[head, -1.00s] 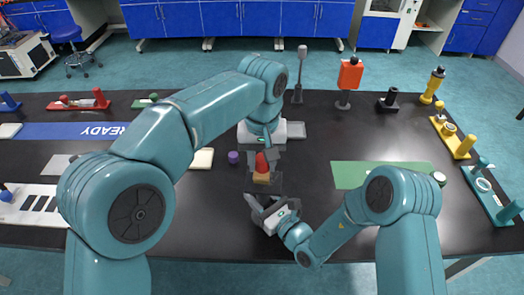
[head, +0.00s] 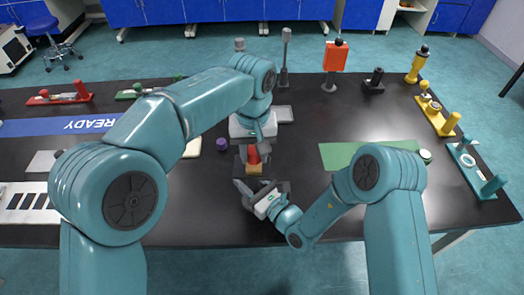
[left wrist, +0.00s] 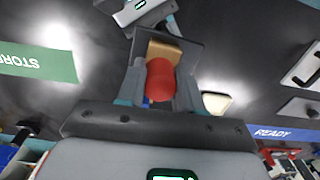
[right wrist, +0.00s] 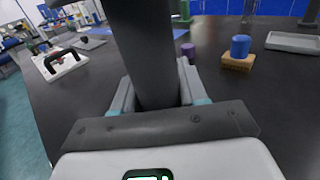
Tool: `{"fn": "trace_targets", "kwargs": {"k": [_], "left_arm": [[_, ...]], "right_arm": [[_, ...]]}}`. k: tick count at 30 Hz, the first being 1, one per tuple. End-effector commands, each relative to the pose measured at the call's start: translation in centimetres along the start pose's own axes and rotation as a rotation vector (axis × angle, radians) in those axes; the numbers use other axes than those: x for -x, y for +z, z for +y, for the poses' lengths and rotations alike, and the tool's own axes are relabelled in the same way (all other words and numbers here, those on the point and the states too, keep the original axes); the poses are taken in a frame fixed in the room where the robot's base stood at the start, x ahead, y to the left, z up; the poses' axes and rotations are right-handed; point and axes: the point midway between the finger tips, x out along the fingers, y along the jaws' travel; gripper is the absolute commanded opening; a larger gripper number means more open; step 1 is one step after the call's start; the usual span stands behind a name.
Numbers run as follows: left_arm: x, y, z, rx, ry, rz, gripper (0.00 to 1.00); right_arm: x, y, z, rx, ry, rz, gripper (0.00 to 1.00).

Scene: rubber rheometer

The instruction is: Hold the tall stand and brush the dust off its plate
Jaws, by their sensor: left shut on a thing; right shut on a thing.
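A brush with a red handle (head: 253,156) and a tan block (head: 254,170) is over the stand's dark plate. My left gripper (head: 257,150) reaches down from above, shut on the red handle. In the left wrist view the handle (left wrist: 160,80) is between the fingers, with the dark plate (left wrist: 194,48) behind the tan block (left wrist: 165,50). I cannot tell whether block and plate touch. My right gripper (head: 250,188) is below the plate. In the right wrist view it is shut on the stand's dark upright post (right wrist: 145,50). No dust can be made out.
A blue cylinder on a tan block (right wrist: 238,62) stands on the table beyond the post. A purple puck (head: 222,144) and a grey tray (head: 285,114) are near. A green mat (head: 340,155) lies right, a blue READY strip (head: 60,127) left.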

Motion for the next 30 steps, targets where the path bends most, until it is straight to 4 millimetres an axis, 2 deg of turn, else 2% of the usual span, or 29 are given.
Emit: {"fn": "trace_targets", "kwargs": {"k": [3,5,7,24,30], "left_arm": [[0.0,-0.1,-1.2,0.001,-0.001,-0.001,0.11],[0.4,-0.1,-1.0,-0.001,-0.001,0.001,0.11],[2.1,-0.1,-0.9,-0.001,0.001,0.003,0.11],[7.1,0.0,-0.9,-0.001,0.001,0.001,0.11],[8.1,0.0,-0.9,-0.001,0.001,0.000,0.11]], "right_arm": [[0.0,0.0,0.0,0.000,0.000,-0.001,0.00],[0.0,0.0,0.0,0.000,-0.001,-0.001,0.00],[0.0,0.0,0.0,0.000,-0.001,-0.001,0.00],[0.0,0.0,0.0,0.000,0.000,0.000,0.00],[0.0,0.0,0.0,0.000,0.000,0.000,0.00]]}}
